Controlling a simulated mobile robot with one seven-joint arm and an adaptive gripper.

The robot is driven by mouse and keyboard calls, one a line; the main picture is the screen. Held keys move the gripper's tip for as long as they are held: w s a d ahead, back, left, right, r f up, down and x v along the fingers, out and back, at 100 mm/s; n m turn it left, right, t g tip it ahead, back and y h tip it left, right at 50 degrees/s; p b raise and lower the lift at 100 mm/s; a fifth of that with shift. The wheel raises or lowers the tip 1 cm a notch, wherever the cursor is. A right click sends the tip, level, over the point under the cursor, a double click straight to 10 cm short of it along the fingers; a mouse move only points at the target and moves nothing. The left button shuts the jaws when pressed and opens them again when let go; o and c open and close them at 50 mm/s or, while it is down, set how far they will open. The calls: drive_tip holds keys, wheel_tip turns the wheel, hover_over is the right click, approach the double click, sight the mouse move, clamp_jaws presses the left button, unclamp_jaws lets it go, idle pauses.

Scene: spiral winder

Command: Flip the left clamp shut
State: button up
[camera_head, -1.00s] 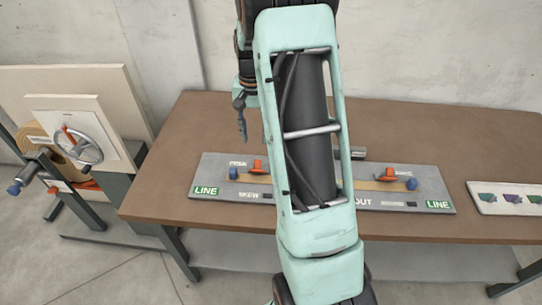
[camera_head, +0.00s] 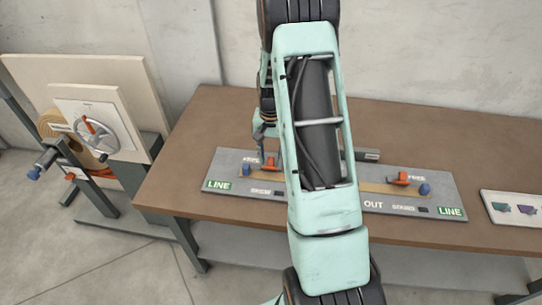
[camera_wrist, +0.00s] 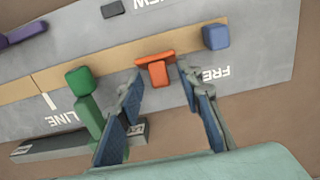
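The left clamp is orange and T-shaped (camera_wrist: 156,66) and sits on a tan strip on the grey board (camera_head: 236,195). In the wrist view it lies between my fingertips, near the board's end with the blue block (camera_wrist: 215,36). My gripper (camera_wrist: 161,82) is open and empty, one finger on each side of the clamp; whether they touch it I cannot tell. The right orange clamp (camera_head: 400,179) shows clearly there.
A green block (camera_wrist: 80,82) stands left of the clamp in the wrist view, beside a grey bar (camera_wrist: 80,142). Brown table (camera_head: 190,160) is clear left of the board. A white card (camera_head: 515,207) lies at right. A wheel stand (camera_head: 95,130) stands at left.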

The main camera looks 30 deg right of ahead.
drive_tip(key=shift+c, duration=0.5)
clamp_jaws()
